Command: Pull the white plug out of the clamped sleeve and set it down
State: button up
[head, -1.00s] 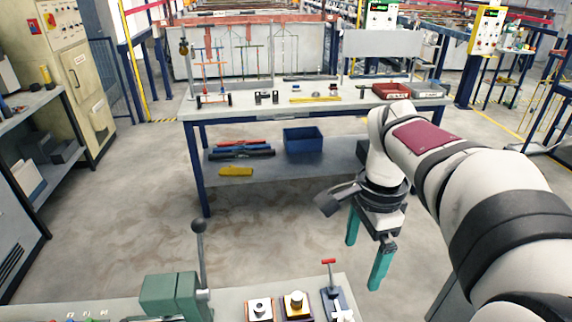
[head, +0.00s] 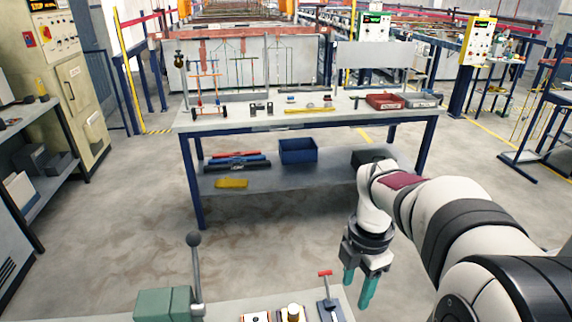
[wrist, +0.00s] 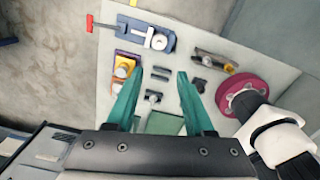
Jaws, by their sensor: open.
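A dark blue clamp (wrist: 128,32) with a red handle lies near the bench edge in the wrist view. A white part (wrist: 156,39), seemingly the plug in its sleeve, sits on the clamp; where plug and sleeve meet is too small to tell. In the head view the clamp (head: 329,304) stands at the bottom edge with its red handle (head: 325,274) up; the white plug does not show clearly there. My gripper (head: 357,289) is open and empty, its teal fingers pointing down, right of the clamp. In the wrist view my gripper (wrist: 160,73) has the clamp beyond its fingertips.
The near bench (wrist: 200,28) also holds an orange and purple block (wrist: 124,64), several small dark fixtures, and a maroon ring (wrist: 247,92) at right. A green press (head: 163,303) with a tall lever stands left. A far table (head: 250,120) stands across open floor.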

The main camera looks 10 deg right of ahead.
jog(key=shift+n, duration=0.3)
notch_tip(320, 180, down, 16)
jog(key=shift+w+d+r, duration=0.1)
jog(key=shift+w+d, duration=0.05)
grip_shut()
jog(key=c, duration=0.6)
grip_release()
grip_shut()
